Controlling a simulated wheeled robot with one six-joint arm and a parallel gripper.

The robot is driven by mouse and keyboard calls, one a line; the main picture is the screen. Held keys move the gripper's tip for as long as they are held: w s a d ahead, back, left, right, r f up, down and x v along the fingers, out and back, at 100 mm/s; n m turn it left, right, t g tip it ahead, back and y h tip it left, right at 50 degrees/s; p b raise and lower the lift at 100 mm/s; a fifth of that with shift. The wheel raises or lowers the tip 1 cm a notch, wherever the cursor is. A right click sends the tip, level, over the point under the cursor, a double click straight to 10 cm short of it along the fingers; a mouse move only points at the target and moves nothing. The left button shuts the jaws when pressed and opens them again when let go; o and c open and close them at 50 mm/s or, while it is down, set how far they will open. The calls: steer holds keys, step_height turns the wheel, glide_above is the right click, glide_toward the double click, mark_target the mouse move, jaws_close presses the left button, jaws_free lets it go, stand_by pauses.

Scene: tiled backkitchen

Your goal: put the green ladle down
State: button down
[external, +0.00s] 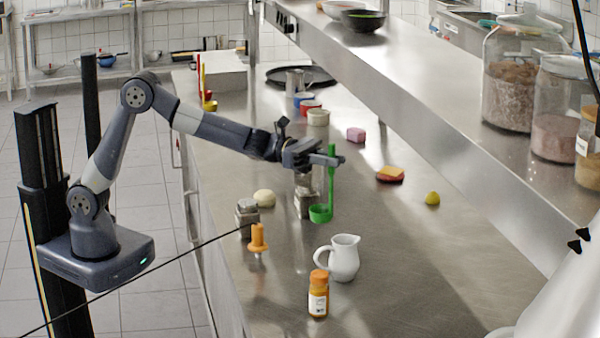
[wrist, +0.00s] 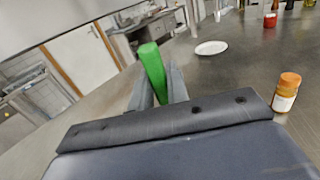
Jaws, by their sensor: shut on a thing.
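The green ladle (external: 320,213) hangs upright from my gripper (external: 335,160), with its bowl at the bottom and its handle between the fingers. My gripper is shut on the handle, and the handle's top end pokes up a little above the fingers. In the wrist view the green handle (wrist: 153,70) stands between the two fingers (wrist: 158,92); the bowl is hidden there. In the external view the bowl appears just above the steel counter (external: 390,225), in front of a metal-and-glass jar (external: 307,203); I cannot tell whether it touches the counter.
A white jug (external: 343,258), an orange-capped bottle (external: 318,294) and an orange-handled thing (external: 258,238) stand nearer the camera. A sponge (external: 390,174), a lemon (external: 432,198) and a pink block (external: 356,134) lie to the right and behind. A raised shelf (external: 440,120) runs along the right. Bare counter lies right of the jug.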

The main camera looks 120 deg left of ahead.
mark_target(330, 191)
step_height(330, 191, down, 8)
steer(key=shift+f, duration=0.25)
stand_by(0.4)
steer(key=c, duration=1.4)
jaws_free()
steer(key=shift+o, duration=0.2)
steer(key=shift+r, duration=0.2)
steer(key=s+b, duration=0.3)
steer(key=s, duration=0.9)
